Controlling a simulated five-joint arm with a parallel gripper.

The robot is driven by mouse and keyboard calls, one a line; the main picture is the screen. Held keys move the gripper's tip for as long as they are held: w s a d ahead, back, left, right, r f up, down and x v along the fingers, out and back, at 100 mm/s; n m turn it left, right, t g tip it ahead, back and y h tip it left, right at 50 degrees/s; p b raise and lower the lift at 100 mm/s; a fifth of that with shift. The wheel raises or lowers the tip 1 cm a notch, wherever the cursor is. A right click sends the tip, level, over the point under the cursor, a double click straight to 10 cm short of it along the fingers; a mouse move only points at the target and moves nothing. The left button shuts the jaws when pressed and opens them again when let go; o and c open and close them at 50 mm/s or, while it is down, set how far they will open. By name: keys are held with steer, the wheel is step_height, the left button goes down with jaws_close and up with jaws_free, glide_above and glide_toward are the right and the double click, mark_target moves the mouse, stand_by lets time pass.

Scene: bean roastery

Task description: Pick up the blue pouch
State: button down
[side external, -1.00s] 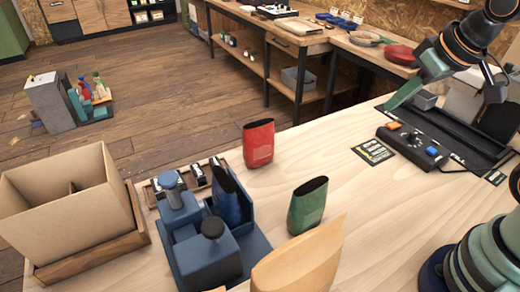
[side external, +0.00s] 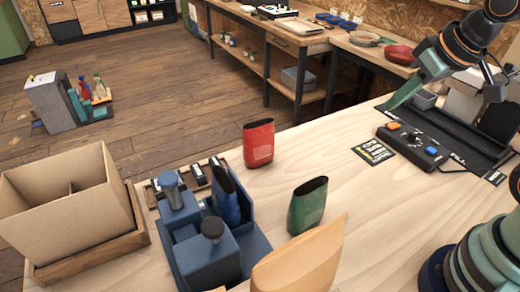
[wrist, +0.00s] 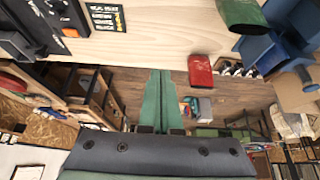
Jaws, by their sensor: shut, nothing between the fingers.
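My gripper (side external: 392,107) is at the right, above the black control panel, well away from the pouch. Its green fingers are shut with nothing between them; they also show together in the wrist view (wrist: 160,75). In the wrist view the blue fixture (wrist: 285,40) is at the upper right, and I cannot make out the pouch for certain there.
A red pouch (side external: 258,143) and a green pouch (side external: 307,205) stand upright near the fixture. A tan pouch (side external: 300,265) is in front. A cardboard box (side external: 65,200) sits at the left. A control box (side external: 412,145) lies at the right. The table between green pouch and control box is mostly clear.

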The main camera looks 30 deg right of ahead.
steer(key=c, duration=0.9)
jaws_free()
steer(key=shift+c, duration=0.2)
